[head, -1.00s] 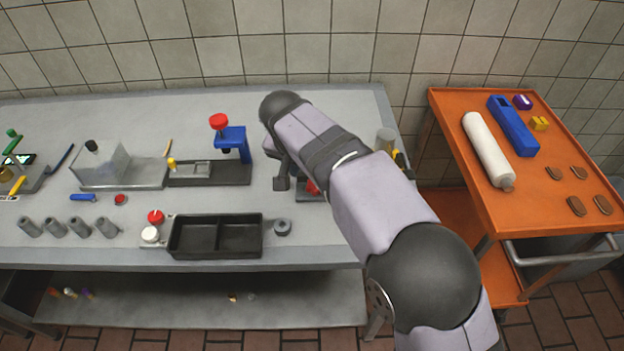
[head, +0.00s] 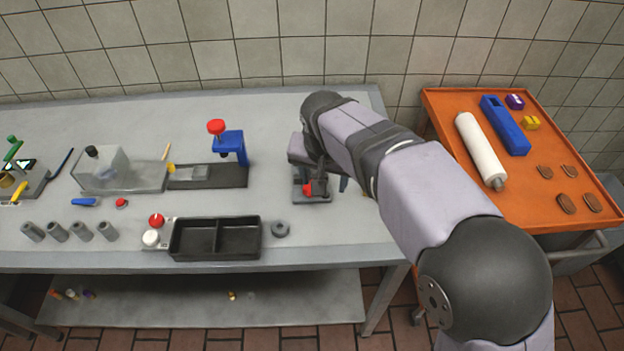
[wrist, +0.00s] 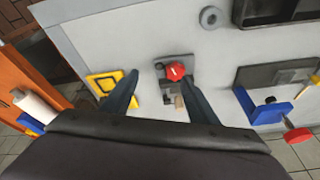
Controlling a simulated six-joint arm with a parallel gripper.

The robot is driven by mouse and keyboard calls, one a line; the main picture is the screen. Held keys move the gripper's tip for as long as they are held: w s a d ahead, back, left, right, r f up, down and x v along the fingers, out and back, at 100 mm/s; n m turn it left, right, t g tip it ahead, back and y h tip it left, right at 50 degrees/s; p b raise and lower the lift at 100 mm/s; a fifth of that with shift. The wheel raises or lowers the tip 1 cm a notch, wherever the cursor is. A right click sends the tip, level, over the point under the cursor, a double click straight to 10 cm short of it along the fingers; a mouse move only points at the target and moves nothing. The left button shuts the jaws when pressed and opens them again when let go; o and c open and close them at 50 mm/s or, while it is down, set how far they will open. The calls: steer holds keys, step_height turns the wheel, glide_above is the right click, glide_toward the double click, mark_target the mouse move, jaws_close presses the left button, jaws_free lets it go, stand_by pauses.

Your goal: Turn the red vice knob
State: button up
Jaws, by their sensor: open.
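The red vice knob (head: 309,188) sits on a small grey vice base (head: 300,198) towards the right end of the bench, partly hidden by my arm in the head view. In the wrist view the red knob (wrist: 175,72) shows clearly on its grey plate (wrist: 173,62). My gripper (wrist: 158,84) is open above the vice, its two dark fingers apart and nothing between them in its grip. The knob appears beyond the fingertips, nearer the right finger. In the head view my gripper (head: 325,185) is mostly hidden behind the wrist; contact cannot be told.
A blue press with a red knob (head: 215,126) stands left of the vice. A black divided tray (head: 258,240) and a grey ring (head: 280,229) lie in front. A yellow frame (wrist: 105,83) is beside the vice. An orange cart (head: 440,125) stands at right.

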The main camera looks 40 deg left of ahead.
steer(key=shift+s+a+f+n+y, duration=0.1)
steer(key=shift+a+f+n+y, duration=0.1)
steer(key=shift+a+n, duration=0.45)
steer(key=shift+s+a+f+n+y, duration=0.1)
steer(key=shift+a+n+y, duration=0.15)
steer(key=shift+n, duration=0.7)
steer(key=shift+a+f+n+y, duration=0.15)
steer(key=shift+a+n, duration=0.35)
steer(key=shift+n, duration=0.3)
steer(key=shift+f, duration=0.1)
steer(key=shift+p+x, duration=1)
steer(key=shift+x, duration=2.55)
steer(key=c, duration=1)
